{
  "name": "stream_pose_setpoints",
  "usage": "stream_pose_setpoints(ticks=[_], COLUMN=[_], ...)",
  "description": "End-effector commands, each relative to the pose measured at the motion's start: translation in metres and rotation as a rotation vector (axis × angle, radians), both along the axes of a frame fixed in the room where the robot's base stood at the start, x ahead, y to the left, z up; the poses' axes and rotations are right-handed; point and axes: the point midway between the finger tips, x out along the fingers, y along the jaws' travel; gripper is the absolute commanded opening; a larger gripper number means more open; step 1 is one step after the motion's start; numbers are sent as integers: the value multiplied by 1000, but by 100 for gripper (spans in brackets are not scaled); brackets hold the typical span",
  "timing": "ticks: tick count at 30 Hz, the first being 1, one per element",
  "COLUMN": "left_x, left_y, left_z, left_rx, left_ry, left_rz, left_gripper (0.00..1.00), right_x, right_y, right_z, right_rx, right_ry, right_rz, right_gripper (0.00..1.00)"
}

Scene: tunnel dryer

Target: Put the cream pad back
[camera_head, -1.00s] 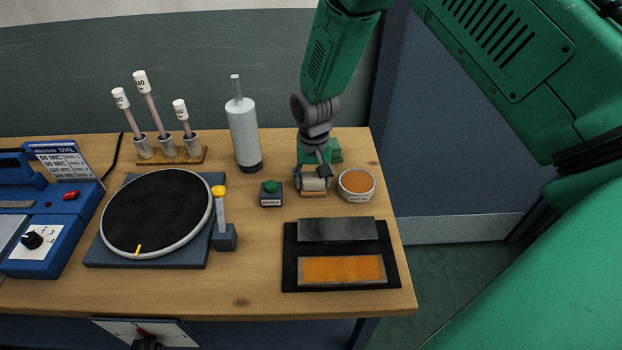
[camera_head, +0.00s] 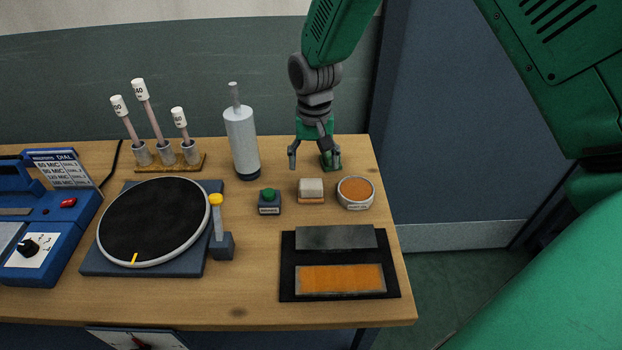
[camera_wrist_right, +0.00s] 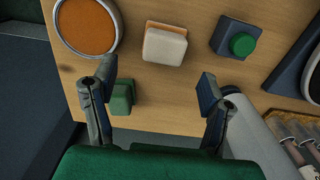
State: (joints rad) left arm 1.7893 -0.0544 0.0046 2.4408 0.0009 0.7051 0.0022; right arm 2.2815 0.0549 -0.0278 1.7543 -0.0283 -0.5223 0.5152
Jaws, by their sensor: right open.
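The cream pad (camera_head: 311,187) sits upright on an orange-brown base on the table, between the green-button box and the round orange dish. It also shows in the right wrist view (camera_wrist_right: 165,46), beyond the fingertips. My right gripper (camera_head: 315,162) is open and empty, behind and above the pad and apart from it. My left gripper is not in view.
A round orange dish (camera_head: 356,192) stands right of the pad, a green-button box (camera_head: 269,201) left. A green block (camera_head: 330,158) is by the right finger. A grey bottle (camera_head: 241,140) stands left. A black tray (camera_head: 339,297) lies in front.

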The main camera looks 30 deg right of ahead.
Motion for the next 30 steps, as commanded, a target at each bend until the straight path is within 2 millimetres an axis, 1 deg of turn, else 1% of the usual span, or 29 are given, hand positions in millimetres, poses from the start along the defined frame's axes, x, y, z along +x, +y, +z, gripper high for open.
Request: stream_pose_setpoints(ticks=[1, 3, 7, 11, 25, 28, 30], left_x=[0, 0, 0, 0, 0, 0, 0], left_y=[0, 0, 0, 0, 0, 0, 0], left_z=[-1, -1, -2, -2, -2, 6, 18], left_rx=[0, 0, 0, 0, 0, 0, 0], left_ry=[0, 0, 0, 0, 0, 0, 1], left_rz=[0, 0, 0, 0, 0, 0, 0], left_gripper=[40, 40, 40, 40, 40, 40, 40], right_x=[1, 1, 1, 0, 0, 0, 0], right_y=[1, 1, 2, 2, 1, 1, 1], right_z=[10, 21, 33, 38, 38, 45, 57], right_rx=[-1, -1, -2, -2, -1, -1, -1], right_ry=[-4, -4, -1, 0, 1, 1, 1], right_rz=[1, 0, 0, 0, 0, 0, 0], right_gripper=[68, 68, 68, 68, 68, 68, 68])
